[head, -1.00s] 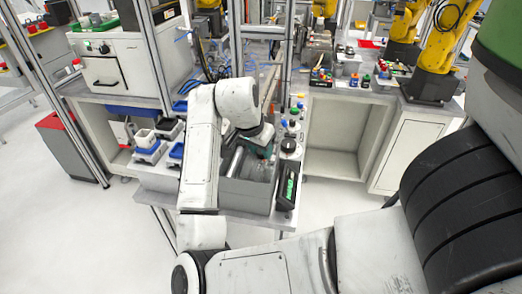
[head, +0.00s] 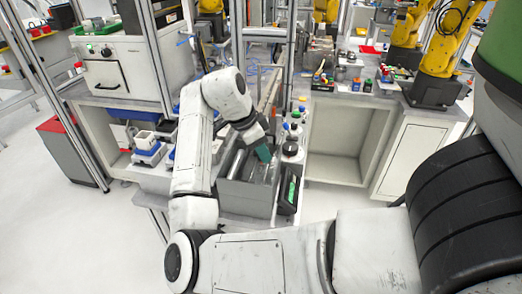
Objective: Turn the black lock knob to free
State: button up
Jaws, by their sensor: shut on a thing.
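A round black knob with a pale top (head: 291,149) sits on the narrow panel just right of the grey bin. I take it to be the lock knob; its setting is too small to read. My gripper (head: 264,154) is tilted down and to the right above the grey bin, just left of this knob in the picture. A green piece shows at its lower end; I cannot tell whether it is part of the gripper or held. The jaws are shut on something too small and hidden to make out. I see no clear contact with the round knob.
The grey bin (head: 246,199) stands under my gripper. A black device with a green display (head: 289,190) is at its right side. Small coloured buttons (head: 295,128) lie behind the knob. A metal upright (head: 290,60) rises behind. Blue trays (head: 149,157) stand left of my arm.

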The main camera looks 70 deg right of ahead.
dwell(0.4)
jog(key=o, duration=1)
jog(key=shift+o, duration=0.2)
jog(key=shift+w+r, duration=0.1)
jog(key=shift+r, duration=0.05)
jog(key=v, duration=1)
jog(key=shift+r+b, duration=0.25)
jog(key=shift+b, duration=0.1)
jog(key=shift+a, duration=0.1)
